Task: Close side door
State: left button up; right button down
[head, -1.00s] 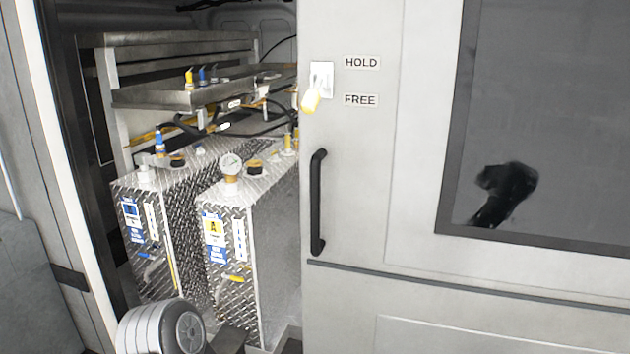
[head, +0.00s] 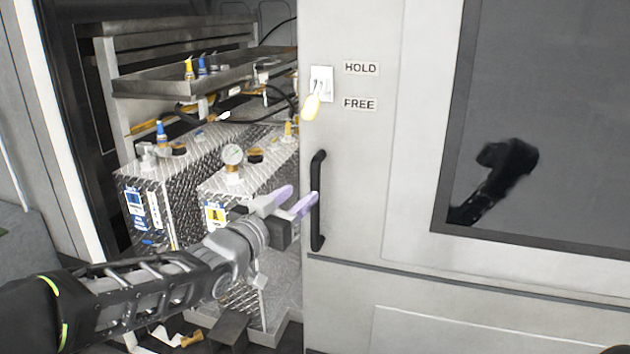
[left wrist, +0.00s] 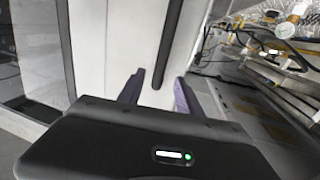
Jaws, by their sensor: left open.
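The white side door (head: 375,200) stands partly open, with the van's interior showing to its left. Its black vertical handle (head: 318,200) is near the door's left edge; it also shows in the left wrist view (left wrist: 171,40), beyond and between the fingertips. My left gripper (head: 298,196) is open, its purple fingers pointing at the handle from the left. The fingertips are close to the handle; I cannot tell whether they touch it. In the left wrist view the left gripper (left wrist: 160,85) has nothing between its fingers. My right gripper is not in view.
A latch with a yellow knob (head: 312,104) sits above the handle, beside HOLD and FREE labels. Inside the opening are diamond-plate tanks (head: 215,185) with gauges and a metal shelf (head: 180,88). The door frame (head: 62,130) is at the left.

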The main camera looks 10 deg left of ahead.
aim_at(313, 184)
pick_arm(q)
jog(key=shift+w, duration=0.1)
jog(key=p+x, duration=0.2)
jog(key=x, duration=0.4)
jog(key=shift+w+d, duration=0.15)
jog(key=shift+w, duration=0.1)
jog(key=shift+w+d+f, duration=0.1)
jog(key=shift+w, duration=0.5)
grip_shut()
dwell(0.9)
